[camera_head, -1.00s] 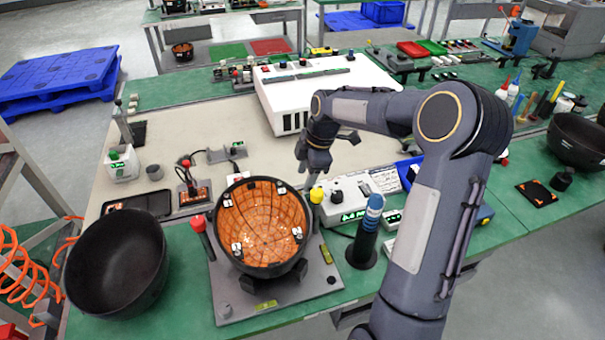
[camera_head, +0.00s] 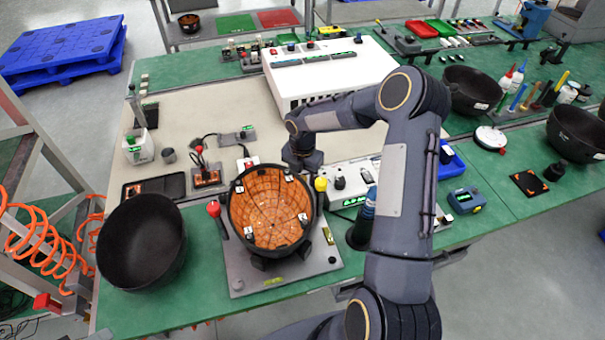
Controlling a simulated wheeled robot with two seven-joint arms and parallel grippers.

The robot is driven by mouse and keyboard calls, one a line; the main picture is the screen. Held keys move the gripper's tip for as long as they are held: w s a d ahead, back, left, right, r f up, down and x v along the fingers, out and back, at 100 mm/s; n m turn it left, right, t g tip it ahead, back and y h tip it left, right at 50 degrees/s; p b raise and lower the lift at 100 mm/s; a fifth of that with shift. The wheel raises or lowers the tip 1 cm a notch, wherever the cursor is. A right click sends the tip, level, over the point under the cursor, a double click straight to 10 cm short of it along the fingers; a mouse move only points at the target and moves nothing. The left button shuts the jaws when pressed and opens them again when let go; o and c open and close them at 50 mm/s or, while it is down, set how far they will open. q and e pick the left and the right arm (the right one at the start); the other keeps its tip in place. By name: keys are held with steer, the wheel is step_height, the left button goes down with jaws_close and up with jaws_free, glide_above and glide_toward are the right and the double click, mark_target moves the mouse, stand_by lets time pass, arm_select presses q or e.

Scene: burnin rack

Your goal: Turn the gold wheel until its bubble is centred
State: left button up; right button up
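A grey plate (camera_head: 241,277) carries a dark bowl (camera_head: 232,222) with a copper-orange gridded inside. Two yellow-green bubble vials show on the plate, one at the front edge (camera_head: 274,281) and one at the right edge (camera_head: 328,235); their bubbles are too small to read. I cannot make out a gold wheel for certain; a yellow round knob (camera_head: 321,184) stands just behind the bowl's right rim. My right gripper (camera_head: 301,168) points down behind the bowl, close to that knob; its fingertips are hidden or too small to judge. My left gripper is not in view.
A red-topped handle (camera_head: 214,209) stands left of the bowl. An empty black bowl (camera_head: 142,240) sits further left. A white instrument box (camera_head: 350,190) is right of the bowl, and a large white unit (camera_head: 320,75) stands behind. The beige mat (camera_head: 190,110) has bare areas at the left.

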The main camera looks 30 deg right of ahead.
steer(key=shift+f, duration=0.1)
steer(key=shift+c, duration=0.2)
steer(key=c, duration=0.9)
steer(key=shift+c, duration=0.2)
steer(key=shift+m+b, duration=0.7)
steer(key=shift+m, duration=0.2)
steer(key=shift+m+b, duration=0.75)
steer(key=shift+m, duration=0.45)
steer(key=shift+m+b, duration=1)
steer(key=shift+m, duration=1.3)
